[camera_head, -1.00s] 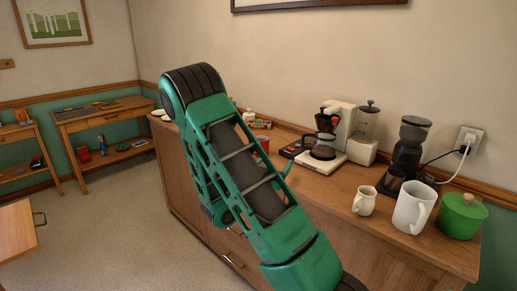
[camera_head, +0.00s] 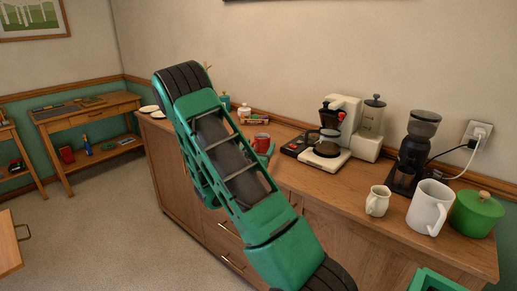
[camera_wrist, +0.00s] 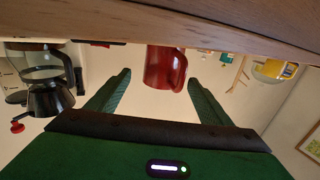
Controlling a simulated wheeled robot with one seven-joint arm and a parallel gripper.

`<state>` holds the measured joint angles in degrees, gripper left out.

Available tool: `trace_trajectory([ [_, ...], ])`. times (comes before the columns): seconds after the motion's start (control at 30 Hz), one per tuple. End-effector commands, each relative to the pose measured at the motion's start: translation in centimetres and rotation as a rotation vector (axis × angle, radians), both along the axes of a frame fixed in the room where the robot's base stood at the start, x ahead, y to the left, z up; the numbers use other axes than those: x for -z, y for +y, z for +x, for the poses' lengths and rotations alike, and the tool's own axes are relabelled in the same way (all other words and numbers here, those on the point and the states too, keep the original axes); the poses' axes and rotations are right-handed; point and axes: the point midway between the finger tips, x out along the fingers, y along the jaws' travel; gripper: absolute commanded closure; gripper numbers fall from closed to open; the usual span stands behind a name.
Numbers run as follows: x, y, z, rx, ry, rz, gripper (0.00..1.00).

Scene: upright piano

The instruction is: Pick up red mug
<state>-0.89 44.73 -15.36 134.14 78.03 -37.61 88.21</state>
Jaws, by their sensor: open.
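The red mug (camera_head: 262,143) stands upright on the wooden sideboard, just right of my arm in the head view. In the wrist view, which is upside down, the red mug (camera_wrist: 164,68) appears ahead of and between the fingertips of my gripper (camera_wrist: 159,78). The fingers are green, spread apart and empty. I cannot tell whether the mug's lower wall is inside the jaws or just beyond them. In the head view my gripper is mostly hidden behind my green arm.
A coffee maker (camera_head: 333,130) stands to the right of the mug, with a grinder (camera_head: 415,150), small white jug (camera_head: 378,202), large white mug (camera_head: 429,208) and green pot (camera_head: 476,214) further right. A teal bottle and small containers stand behind the mug. The wall runs close behind.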

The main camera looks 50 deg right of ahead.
Motion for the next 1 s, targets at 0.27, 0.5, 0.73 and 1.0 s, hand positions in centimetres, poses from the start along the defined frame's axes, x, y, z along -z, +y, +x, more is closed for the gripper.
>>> trace_trajectory([
  [0.27, 0.2, -2.3, 1.3, 0.006, -0.003, 0.001, 0.27],
  [0.5, 0.3, -4.7, 2.8, 0.006, -0.001, 0.0, 0.27],
  [0.73, 0.4, -4.9, 3.0, 0.003, 0.0, 0.001, 0.27],
  [1.0, 0.4, -4.9, 3.0, 0.003, 0.0, 0.001, 0.77],
])
